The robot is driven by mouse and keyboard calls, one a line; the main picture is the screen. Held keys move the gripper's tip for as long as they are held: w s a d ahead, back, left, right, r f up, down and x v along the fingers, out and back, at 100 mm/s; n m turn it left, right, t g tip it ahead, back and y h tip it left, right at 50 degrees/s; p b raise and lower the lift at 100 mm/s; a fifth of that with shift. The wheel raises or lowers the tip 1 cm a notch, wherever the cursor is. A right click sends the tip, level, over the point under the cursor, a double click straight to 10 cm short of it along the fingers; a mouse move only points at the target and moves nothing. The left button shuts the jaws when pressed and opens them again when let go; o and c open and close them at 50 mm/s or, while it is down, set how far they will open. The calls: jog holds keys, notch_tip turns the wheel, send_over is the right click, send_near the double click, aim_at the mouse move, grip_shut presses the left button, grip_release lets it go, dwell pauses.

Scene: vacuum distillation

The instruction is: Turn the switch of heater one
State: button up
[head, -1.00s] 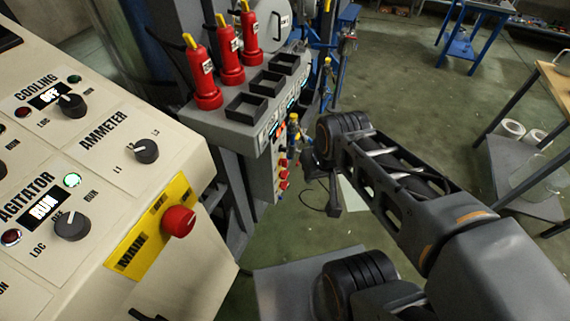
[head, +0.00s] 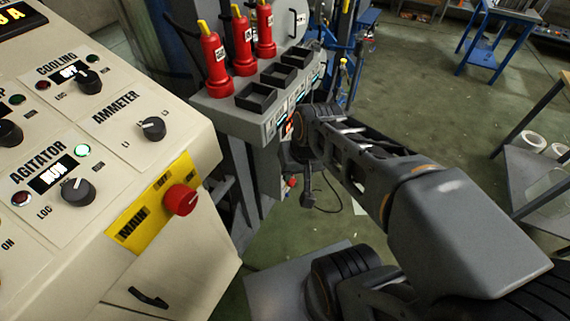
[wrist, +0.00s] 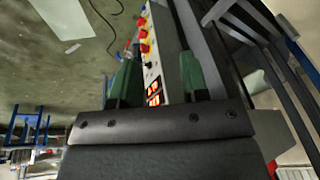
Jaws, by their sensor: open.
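A narrow grey panel (wrist: 160,45) with a lit red display (wrist: 153,92) and several red and yellow knobs (wrist: 144,35) shows beyond my gripper in the wrist view. A small dark knob appears close to the display. No heater label is readable, so I cannot tell which control is heater one's switch. My gripper (wrist: 156,76) is open, its two green fingers apart and nothing visibly held between them. The panel shows in the gap, at a distance I cannot judge. In the head view my arm covers most of this panel, and the fingers cannot be made out.
A cream console (head: 110,200) with cooling, ammeter and agitator knobs and a red main switch (head: 181,199) stands at left. Red bottles (head: 241,42) and black trays (head: 256,96) sit on a grey shelf above the panel.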

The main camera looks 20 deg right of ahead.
jog(key=w+d+f+m+y+b, duration=0.2)
jog(key=w+f+m+y+b, duration=0.4)
jog(key=f, duration=0.4)
jog(key=w+d+f+m+y+b, duration=0.3)
jog(key=w+f+m+b, duration=0.4)
jog(key=f, duration=0.3)
jog(key=w+d+f+m+t+y+b, duration=0.1)
jog(key=w+d+f+m+t+b, duration=0.3)
jog(key=d+f+m+t+b, duration=0.25)
jog(key=w+d+f+m+t+y+b, duration=0.1)
jog(key=w+d+f+m+t+b, duration=0.25)
jog(key=d+f+m, duration=0.4)
jog(key=shift+n+t, duration=0.3)
jog(key=shift+n, duration=0.3)
jog(key=b+x, duration=0.1)
jog(key=x, duration=0.2)
jog(key=b+x, duration=0.1)
jog(key=x, duration=0.3)
jog(key=d+b+x, duration=0.1)
jog(key=x, duration=0.3)
jog(key=shift+w, duration=0.4)
grip_shut()
